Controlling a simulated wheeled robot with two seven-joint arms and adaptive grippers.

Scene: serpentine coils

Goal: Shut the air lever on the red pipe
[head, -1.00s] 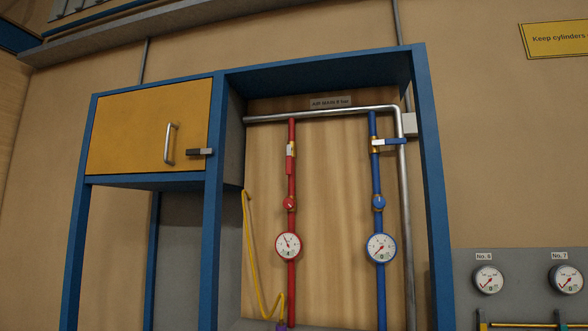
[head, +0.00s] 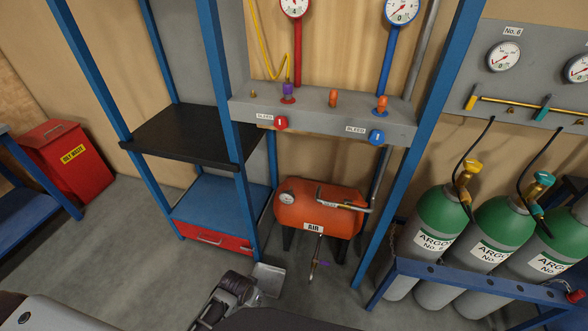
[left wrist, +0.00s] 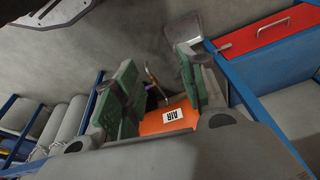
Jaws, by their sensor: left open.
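The lower end of the red pipe (head: 298,58) shows at the top of the head view, with its red-rimmed gauge (head: 295,6) cut by the edge. The air lever is outside both current views. A second ago, the head view showed it higher on the red pipe, lying along the pipe. My left gripper (head: 240,285) is low, near the floor in front of the bench. Its green-padded fingers stand apart and empty in the left wrist view (left wrist: 160,85). My right gripper cannot be made out.
The blue pipe (head: 388,60) stands right of the red one. Red (head: 280,122) and blue (head: 376,137) bleed knobs sit on the ledge front. An orange air tank (head: 345,225) stands below. Blue frame posts (head: 228,100) flank the bay. Argon cylinders (head: 437,220) stand right.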

